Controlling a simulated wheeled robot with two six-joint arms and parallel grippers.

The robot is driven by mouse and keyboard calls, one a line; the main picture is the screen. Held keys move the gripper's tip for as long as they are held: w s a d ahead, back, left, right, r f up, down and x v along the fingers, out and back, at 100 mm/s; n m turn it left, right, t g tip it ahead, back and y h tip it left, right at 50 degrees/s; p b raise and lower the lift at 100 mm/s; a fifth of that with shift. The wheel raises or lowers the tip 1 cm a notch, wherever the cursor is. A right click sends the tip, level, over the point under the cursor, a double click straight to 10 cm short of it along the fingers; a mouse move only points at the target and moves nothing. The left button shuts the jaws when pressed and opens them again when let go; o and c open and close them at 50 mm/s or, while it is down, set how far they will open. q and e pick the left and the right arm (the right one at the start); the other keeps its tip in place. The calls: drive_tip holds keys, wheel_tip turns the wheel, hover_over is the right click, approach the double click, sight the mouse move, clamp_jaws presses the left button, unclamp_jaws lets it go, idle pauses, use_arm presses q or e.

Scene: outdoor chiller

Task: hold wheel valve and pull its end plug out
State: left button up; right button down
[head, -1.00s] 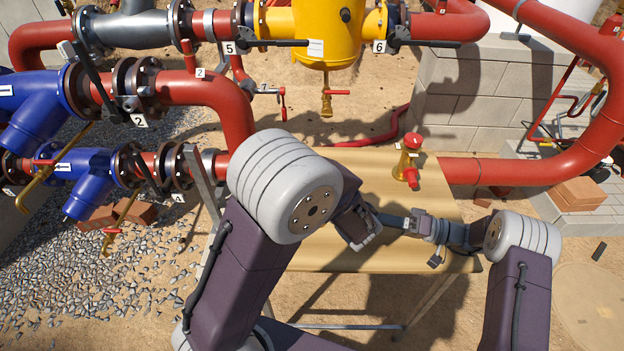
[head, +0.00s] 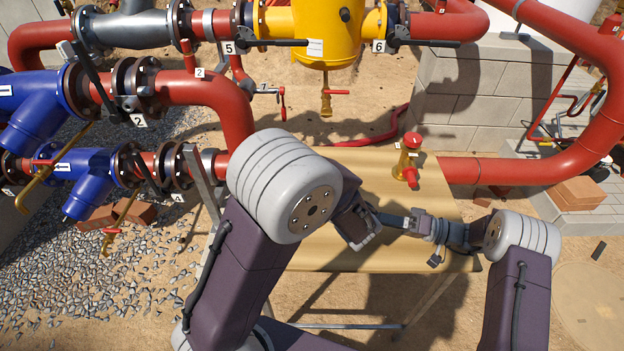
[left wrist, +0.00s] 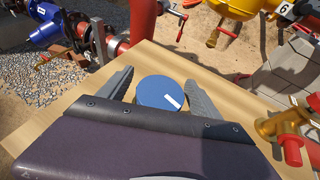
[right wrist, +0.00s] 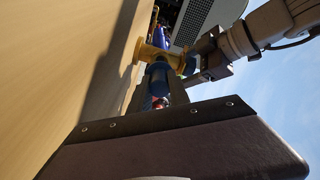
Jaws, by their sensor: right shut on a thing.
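A valve with a round blue wheel bearing a white label stands on the tan table. The blue wheel (left wrist: 160,91) is between the fingers of my left gripper (left wrist: 160,94), which are apart with a gap on the wheel's left. In the right wrist view, the valve's brass body (right wrist: 148,51) lies beyond my right gripper (right wrist: 158,88). The right fingers are shut on its blue end plug (right wrist: 157,73). In the head view, my left gripper (head: 393,219) and right gripper (head: 424,226) meet at the valve and largely hide it.
A second brass valve (left wrist: 276,124) with a red wheel and red plug stands on the table (head: 340,258), behind my grippers; it also shows in the head view (head: 410,165). Red pipes (head: 520,168), blue fittings and a yellow vessel (head: 325,35) lie beyond. The table's left part is clear.

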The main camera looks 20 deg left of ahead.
use_arm(q)
drive_tip(key=v, duration=1.2)
